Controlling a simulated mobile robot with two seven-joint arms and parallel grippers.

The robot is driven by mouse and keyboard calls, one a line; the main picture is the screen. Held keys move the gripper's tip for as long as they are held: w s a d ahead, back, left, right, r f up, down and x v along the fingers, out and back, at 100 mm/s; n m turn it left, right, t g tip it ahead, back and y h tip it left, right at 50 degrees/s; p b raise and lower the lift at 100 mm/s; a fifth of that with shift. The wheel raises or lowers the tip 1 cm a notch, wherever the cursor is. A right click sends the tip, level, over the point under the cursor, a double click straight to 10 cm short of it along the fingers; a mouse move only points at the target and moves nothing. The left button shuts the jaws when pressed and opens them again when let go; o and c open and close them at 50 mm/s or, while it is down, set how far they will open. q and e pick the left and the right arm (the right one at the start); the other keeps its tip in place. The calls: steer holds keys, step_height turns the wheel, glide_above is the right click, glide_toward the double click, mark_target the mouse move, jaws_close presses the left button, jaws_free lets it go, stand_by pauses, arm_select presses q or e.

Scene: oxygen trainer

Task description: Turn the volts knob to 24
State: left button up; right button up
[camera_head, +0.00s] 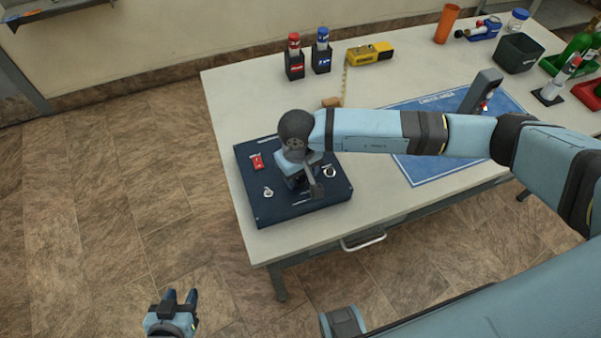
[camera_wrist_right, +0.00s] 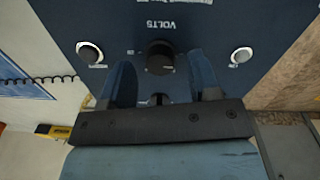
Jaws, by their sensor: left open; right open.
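The dark blue trainer box (camera_head: 262,211) lies near the table's left front corner. In the right wrist view its panel (camera_wrist_right: 215,22) appears upside down, with a black round knob (camera_wrist_right: 160,57) by the VOLTS label. My right gripper (camera_head: 303,183) is over the box and hides the knob in the head view. In the right wrist view its open fingers (camera_wrist_right: 159,72) stand on either side of the knob, with a gap visible at each side. The knob's pointer and setting are not readable. My left gripper (camera_head: 178,297) is open and empty, away from the table over the floor.
The panel also has a red switch (camera_head: 257,162) and silver round controls at left (camera_head: 268,191) and right (camera_head: 329,172). A blue mat (camera_head: 420,168) lies right.

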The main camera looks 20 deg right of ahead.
steer(key=shift+f, duration=0.5)
arm_select(q)
steer(key=shift+r, duration=0.2)
steer(key=shift+w, duration=0.1)
arm_select(e)
steer(key=c, duration=0.9)
